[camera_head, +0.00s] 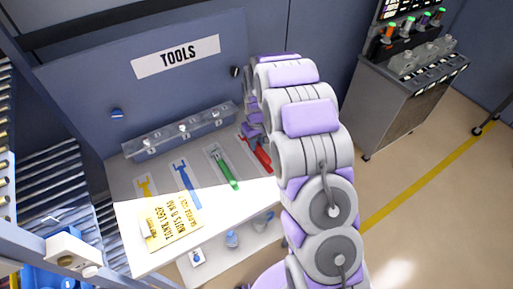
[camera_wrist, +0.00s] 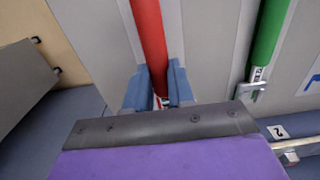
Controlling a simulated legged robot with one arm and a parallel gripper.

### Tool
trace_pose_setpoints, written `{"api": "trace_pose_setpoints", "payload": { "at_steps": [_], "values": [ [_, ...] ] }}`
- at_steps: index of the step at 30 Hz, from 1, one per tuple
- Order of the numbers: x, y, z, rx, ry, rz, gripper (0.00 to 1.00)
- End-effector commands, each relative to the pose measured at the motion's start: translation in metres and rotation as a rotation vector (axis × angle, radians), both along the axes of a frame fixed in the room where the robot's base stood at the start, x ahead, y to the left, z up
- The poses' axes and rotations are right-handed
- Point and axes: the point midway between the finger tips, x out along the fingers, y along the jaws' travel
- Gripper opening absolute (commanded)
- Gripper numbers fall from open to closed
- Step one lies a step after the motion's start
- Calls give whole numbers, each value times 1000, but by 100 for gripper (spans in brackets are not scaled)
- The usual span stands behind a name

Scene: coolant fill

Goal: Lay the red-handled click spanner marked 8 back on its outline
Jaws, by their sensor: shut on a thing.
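The red-handled spanner (camera_head: 258,156) is at the right end of the tool shelf, partly hidden by my arm. In the wrist view its red handle (camera_wrist: 149,40) runs up from between the blue fingers of my gripper (camera_wrist: 158,88). My gripper is shut on the spanner at the lower end of the handle. The spanner's head is mostly hidden, and its mark cannot be read. The handle is over or on the grey shelf surface; I cannot tell whether it touches. Its outline is mostly hidden. In the head view my gripper (camera_head: 253,136) is largely hidden behind my arm.
A green-handled spanner (camera_head: 222,168) lies left of the red one. Blue (camera_head: 186,184) and yellow (camera_head: 147,187) tool shapes lie further left. A yellow sign (camera_head: 172,226) is at the front. A grey rail (camera_head: 180,132) runs behind, below the TOOLS panel (camera_head: 176,56).

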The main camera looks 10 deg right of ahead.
Motion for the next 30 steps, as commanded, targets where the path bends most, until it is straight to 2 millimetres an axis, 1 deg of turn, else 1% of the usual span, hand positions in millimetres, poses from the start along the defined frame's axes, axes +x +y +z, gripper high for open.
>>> {"api": "trace_pose_setpoints", "payload": {
  "at_steps": [2, 5, 9, 12, 22, 23, 30],
  "values": [
    [3, 0, -1, 0, 0, 0, 0],
    [3, 0, -7, 0, 0, 0, 0],
    [3, 0, -26, 0, 0, 0, 0],
    [3, 0, -35, 0, -1, 0, 0],
    [3, 0, -37, 0, -1, 0, 0],
    [3, 0, -37, 0, -2, 0, 26],
    [3, 0, -36, 0, -2, 0, 48]
  ]
}}
